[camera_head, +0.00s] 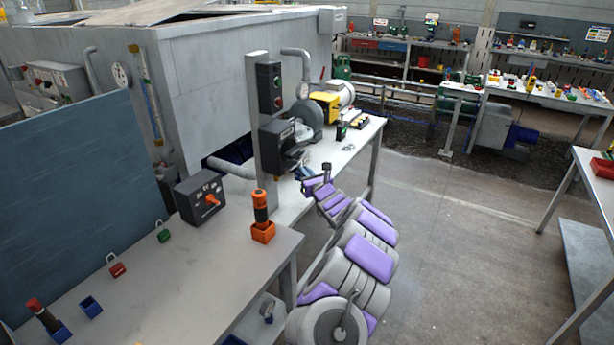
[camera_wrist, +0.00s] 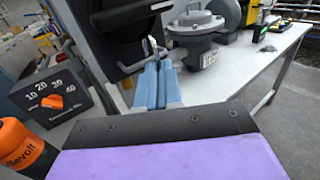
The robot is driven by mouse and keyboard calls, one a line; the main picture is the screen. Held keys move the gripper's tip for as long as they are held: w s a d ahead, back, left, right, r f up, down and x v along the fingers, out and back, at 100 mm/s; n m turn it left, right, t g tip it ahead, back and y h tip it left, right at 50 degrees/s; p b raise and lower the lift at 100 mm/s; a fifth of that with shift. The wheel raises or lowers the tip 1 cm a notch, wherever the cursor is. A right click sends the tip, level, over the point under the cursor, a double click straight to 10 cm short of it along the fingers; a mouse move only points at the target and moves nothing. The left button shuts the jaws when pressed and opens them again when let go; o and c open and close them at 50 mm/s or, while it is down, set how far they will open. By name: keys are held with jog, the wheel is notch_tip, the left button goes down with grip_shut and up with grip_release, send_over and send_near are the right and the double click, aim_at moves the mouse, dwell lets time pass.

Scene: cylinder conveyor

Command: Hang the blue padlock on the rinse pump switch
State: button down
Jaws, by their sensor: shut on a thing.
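My gripper (camera_head: 304,173) is at the front of a dark switch box (camera_head: 275,133) on a grey post. In the wrist view, the two light blue fingers of my gripper (camera_wrist: 157,72) are close together. A silver shackle (camera_wrist: 151,45) sticks out past the fingertips, beside the black switch handle (camera_wrist: 122,14). The padlock's body is mostly hidden between the fingers, so its colour is hard to tell. I cannot tell whether the shackle passes through the switch or is only in front of it. The switch's label is too small to read.
A red padlock (camera_head: 117,267) and a green padlock (camera_head: 163,236) lie on the near table (camera_head: 190,285). A grey pump (camera_wrist: 195,20) stands behind the switch.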

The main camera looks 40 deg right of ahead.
aim_at(296, 175)
jog(key=shift+w+a+b, duration=0.4)
jog(key=shift+w+a, duration=0.15)
jog(key=shift+w, duration=0.1)
jog(key=shift+w, duration=0.1)
jog(key=shift+d, duration=0.1)
jog(key=shift+w+a+r, duration=0.2)
jog(key=shift+r, duration=0.25)
dwell(0.5)
jog(key=shift+f, duration=0.3)
jog(key=shift+a+f+b, duration=0.2)
jog(key=shift+f+b, duration=0.1)
jog(key=shift+f, duration=0.85)
jog(key=shift+w+f, duration=0.3)
jog(key=shift+f, duration=0.1)
jog(key=shift+r, duration=0.15)
